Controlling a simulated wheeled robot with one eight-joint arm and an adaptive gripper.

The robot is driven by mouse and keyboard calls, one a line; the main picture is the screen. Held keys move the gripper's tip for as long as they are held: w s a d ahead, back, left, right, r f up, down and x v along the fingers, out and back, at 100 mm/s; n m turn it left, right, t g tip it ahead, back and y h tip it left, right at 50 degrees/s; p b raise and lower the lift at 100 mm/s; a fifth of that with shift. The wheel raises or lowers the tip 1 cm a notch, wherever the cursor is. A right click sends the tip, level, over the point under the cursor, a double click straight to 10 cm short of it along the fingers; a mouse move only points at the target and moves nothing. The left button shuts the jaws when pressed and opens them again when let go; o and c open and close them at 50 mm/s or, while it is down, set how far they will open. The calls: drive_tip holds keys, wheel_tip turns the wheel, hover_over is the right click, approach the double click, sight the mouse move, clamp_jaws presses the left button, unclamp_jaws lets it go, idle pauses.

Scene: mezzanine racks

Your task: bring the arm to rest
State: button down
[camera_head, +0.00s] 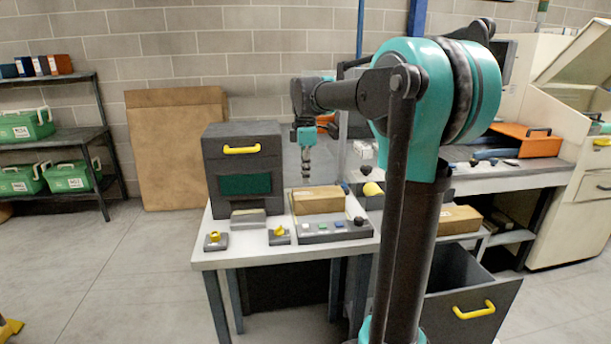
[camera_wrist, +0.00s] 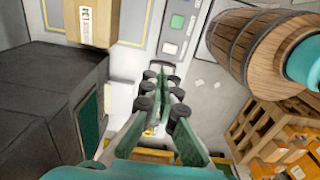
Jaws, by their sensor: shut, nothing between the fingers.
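My teal and dark arm rises at the right of the table in the head view. Its upper part reaches left, and my gripper (camera_head: 309,172) hangs down over the table, beside the dark cabinet (camera_head: 243,148) and above the brown box (camera_head: 317,200). In the wrist view my gripper (camera_wrist: 160,82) is shut, with nothing between its fingers. The brown box (camera_wrist: 82,22) shows there at the top, and the dark cabinet (camera_wrist: 45,105) fills the left side. The exact gap between gripper and table is hard to tell.
The white table (camera_head: 222,258) holds a button panel (camera_head: 340,235) and small yellow-topped blocks (camera_head: 214,241). An open grey drawer (camera_head: 468,311) stands low at right. A wooden barrel (camera_wrist: 240,48) and pallets (camera_wrist: 255,128) lie right in the wrist view.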

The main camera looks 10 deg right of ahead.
drive_tip(key=shift+f, duration=0.1)
